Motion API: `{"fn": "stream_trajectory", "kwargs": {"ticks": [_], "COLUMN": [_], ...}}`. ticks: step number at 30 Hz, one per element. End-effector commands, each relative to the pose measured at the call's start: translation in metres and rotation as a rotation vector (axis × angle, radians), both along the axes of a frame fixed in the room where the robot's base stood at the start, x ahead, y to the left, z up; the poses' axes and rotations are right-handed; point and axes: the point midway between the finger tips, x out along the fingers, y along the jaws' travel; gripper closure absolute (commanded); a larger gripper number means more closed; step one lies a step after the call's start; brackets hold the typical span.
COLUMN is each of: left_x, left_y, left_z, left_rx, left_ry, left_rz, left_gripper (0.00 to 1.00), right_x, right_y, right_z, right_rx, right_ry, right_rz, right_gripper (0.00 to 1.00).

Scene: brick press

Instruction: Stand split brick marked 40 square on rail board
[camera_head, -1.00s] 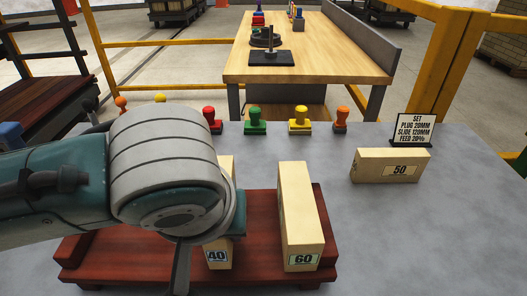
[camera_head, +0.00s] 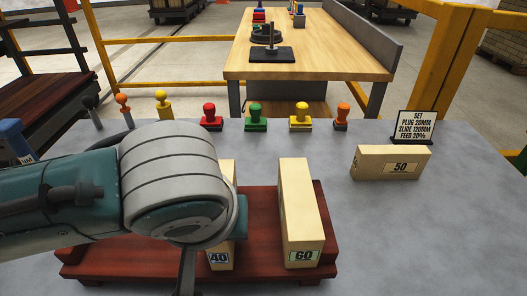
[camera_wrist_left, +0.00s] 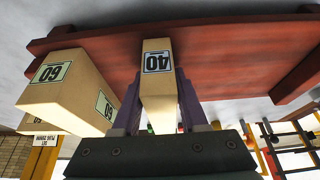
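The split brick marked 40 (camera_head: 219,257) is pale and upright on the red-brown rail board (camera_head: 130,262), its numbered end facing me. In the head view my left wrist covers much of it. The left wrist view shows the brick (camera_wrist_left: 157,62) upside down between the two purple fingers of my left gripper (camera_wrist_left: 158,88). The fingers lie close against both sides, with no clear gap, so it looks shut on the brick. I cannot tell whether the brick's base touches the board. My right gripper is not in view.
A brick marked 60 (camera_head: 302,215) stands on the board to the right of brick 40. A brick marked 50 (camera_head: 390,163) lies on the grey table behind right, near a settings sign (camera_head: 414,126). Coloured stamps (camera_head: 255,117) line the far edge.

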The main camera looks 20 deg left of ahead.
Motion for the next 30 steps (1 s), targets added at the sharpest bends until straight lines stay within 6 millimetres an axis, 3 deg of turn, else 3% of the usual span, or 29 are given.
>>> {"fn": "stream_trajectory", "kwargs": {"ticks": [1, 7, 16, 30], "left_x": [0.000, 0.000, -0.002, -0.031], "left_y": [0.000, 0.000, 0.000, -0.011], "left_z": [0.000, 0.000, 0.003, 0.080], "left_rx": [0.000, 0.000, -0.001, -0.003], "left_ry": [0.000, 0.000, 0.003, -0.001], "left_rz": [0.000, 0.000, -0.001, -0.001], "left_gripper": [0.50, 0.28, 0.28, 0.28], "right_x": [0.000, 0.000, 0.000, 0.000], "right_y": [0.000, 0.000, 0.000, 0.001], "right_z": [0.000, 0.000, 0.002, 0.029], "right_rx": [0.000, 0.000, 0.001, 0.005], "right_ry": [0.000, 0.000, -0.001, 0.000], "right_rz": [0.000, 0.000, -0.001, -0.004], "right_gripper": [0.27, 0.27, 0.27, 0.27]}}
